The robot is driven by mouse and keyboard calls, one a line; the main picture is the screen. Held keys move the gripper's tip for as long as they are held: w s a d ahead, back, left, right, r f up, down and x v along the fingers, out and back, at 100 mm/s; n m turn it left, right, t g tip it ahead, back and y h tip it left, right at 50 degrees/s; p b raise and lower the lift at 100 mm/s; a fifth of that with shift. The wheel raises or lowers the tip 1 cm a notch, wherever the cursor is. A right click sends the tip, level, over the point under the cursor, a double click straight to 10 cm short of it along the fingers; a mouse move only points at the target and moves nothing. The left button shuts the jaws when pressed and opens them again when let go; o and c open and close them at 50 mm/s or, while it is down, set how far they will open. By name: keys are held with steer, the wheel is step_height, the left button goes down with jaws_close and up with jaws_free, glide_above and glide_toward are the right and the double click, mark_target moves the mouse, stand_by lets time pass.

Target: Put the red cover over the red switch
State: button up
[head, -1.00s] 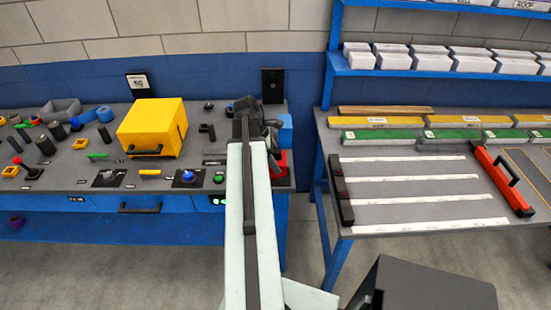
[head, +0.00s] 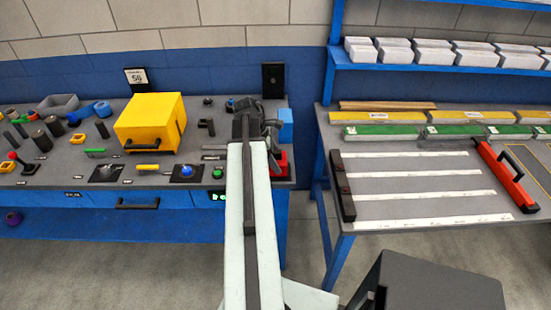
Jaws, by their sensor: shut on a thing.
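The red cover (head: 283,163) shows at the right end of the left workbench, partly hidden behind my arm. My gripper (head: 272,130) is just above and behind its visible part, at the bench's right end. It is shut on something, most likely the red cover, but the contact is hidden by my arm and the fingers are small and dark. I cannot make out the red switch there; it may be behind my arm or under the cover.
A yellow box (head: 150,122) stands on the left workbench (head: 130,172), with several knobs, plugs and a blue button (head: 187,171) around it. A blue block (head: 286,125) is close to my gripper.

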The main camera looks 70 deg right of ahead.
mark_target(280, 151)
steer(key=shift+f+b, duration=0.45)
steer(key=shift+f, duration=0.3)
steer(key=shift+r, duration=0.1)
steer(key=o, duration=1.5)
step_height(280, 151, up, 9)
steer(key=p, duration=0.9)
steer(key=shift+s, duration=0.1)
steer(key=shift+f, duration=0.2)
